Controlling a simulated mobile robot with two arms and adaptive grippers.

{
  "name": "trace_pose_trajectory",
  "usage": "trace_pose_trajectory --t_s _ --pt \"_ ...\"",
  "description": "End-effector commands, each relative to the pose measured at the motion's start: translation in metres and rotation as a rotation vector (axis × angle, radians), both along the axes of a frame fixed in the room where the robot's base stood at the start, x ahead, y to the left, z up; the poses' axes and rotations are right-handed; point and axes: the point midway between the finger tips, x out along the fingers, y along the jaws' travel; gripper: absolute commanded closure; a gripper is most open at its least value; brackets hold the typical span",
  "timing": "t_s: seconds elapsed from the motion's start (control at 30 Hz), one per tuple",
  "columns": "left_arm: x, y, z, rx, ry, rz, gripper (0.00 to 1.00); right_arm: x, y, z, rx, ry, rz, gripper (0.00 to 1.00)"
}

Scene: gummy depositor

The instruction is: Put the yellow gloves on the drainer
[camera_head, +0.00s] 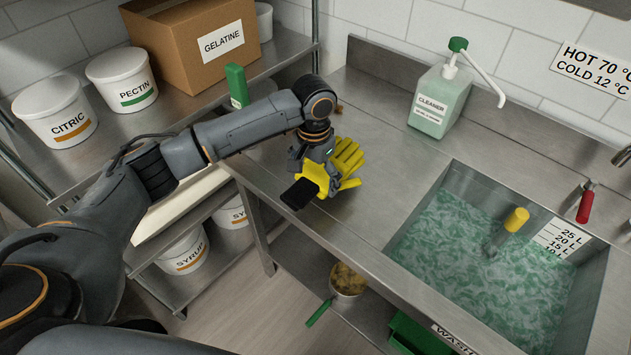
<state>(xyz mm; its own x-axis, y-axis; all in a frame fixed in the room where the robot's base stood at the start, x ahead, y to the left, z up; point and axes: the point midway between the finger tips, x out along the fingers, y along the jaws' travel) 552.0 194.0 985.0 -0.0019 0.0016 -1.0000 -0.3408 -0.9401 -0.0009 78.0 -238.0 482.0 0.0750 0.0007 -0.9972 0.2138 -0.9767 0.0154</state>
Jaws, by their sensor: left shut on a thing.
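The yellow gloves (346,160) are at my left gripper (310,183), over the left part of the steel sink counter. The gripper is shut on them. Yellow fingers spread out to the right of the jaws, and a yellow part shows between the jaws on the left. I cannot tell whether the gloves touch the steel below. The flat steel drainer (385,185) runs from there to the sink basin. My right gripper is not in view.
The sink (470,260) holds green, foamy water with a yellow-handled tool in it. A cleaner bottle (438,100) stands at the back of the counter. A green item (237,86) and a cardboard box (180,42) are on the left shelf. Steel between gloves and basin is clear.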

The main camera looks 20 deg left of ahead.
Motion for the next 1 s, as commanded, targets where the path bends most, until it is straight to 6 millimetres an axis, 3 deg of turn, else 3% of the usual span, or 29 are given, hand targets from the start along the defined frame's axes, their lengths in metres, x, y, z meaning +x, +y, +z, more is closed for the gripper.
trace_pose_trajectory --t_s 0.03,0.17,0.27,0.4,0.53,0.87,0.9,1.0 --pt "0.005 0.001 -0.004 0.001 0.002 0.001 0.63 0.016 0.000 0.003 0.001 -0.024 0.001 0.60" --pt "0.011 0.002 -0.013 -0.001 0.000 0.000 0.63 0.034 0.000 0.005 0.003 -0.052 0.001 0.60" --pt "0.017 0.003 -0.020 -0.001 0.001 0.001 0.63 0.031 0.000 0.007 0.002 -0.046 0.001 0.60" --pt "0.016 0.004 -0.041 0.001 0.002 0.000 0.63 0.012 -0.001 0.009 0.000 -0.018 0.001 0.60" --pt "0.017 0.004 -0.050 -0.001 -0.002 0.000 0.63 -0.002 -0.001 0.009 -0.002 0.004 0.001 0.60" --pt "0.016 0.004 -0.053 -0.001 0.000 0.001 0.63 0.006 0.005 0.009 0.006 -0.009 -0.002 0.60" --pt "0.016 0.004 -0.054 -0.001 0.000 0.001 0.03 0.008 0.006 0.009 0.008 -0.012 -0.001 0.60" --pt "0.016 0.004 -0.053 -0.001 0.000 0.000 0.00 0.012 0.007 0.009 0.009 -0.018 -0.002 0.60"
